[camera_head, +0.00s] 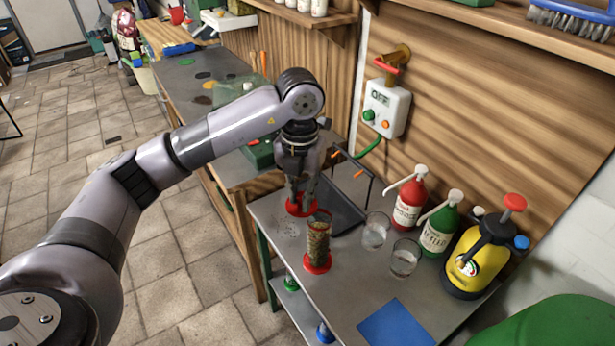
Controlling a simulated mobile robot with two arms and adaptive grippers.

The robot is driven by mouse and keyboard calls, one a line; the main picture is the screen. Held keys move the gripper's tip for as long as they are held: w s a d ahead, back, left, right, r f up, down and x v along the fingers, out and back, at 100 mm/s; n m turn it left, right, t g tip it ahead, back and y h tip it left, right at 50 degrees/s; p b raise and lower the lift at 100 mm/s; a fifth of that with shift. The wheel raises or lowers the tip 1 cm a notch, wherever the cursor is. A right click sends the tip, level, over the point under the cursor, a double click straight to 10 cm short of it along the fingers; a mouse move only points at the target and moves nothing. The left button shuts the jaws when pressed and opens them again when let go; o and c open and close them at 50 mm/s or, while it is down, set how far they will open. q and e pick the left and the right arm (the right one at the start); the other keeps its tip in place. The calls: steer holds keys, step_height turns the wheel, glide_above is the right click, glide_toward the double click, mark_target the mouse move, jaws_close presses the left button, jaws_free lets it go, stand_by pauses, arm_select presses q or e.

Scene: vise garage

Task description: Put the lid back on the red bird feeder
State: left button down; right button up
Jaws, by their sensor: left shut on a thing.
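The red bird feeder (318,243) is a clear tube full of seed with a red base. It stands upright on the grey bench (345,282). My left gripper (300,192) points down and is shut on the red lid (301,206). In the picture the lid is just up and left of the feeder's top and does not sit on it. The gripper's fingers partly hide the lid's upper side. My right gripper is not in view.
Two clear glasses (404,259), a red bottle (410,200), a green bottle (440,228) and a yellow sprayer (474,262) stand right of the feeder. A dark tray (345,213) lies behind it. A blue mat (396,325) lies at the front.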

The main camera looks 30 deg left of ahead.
arm_select(q)
steer(key=shift+w+d+r+n, duration=0.15)
steer(key=shift+w+r+n, duration=0.2)
steer(key=shift+n, duration=0.15)
steer(key=shift+w+d, duration=0.15)
steer(key=shift+d, duration=0.2)
steer(key=shift+s+a+f+n+b, duration=0.25)
steer(key=shift+s+f+n+b, duration=0.05)
steer(key=shift+s+f+b, duration=0.1)
step_height(320, 180, down, 5)
steer(key=b, duration=0.3)
steer(key=shift+w+r, duration=0.1)
steer(key=shift+a+f, duration=0.25)
steer(key=shift+f, duration=0.05)
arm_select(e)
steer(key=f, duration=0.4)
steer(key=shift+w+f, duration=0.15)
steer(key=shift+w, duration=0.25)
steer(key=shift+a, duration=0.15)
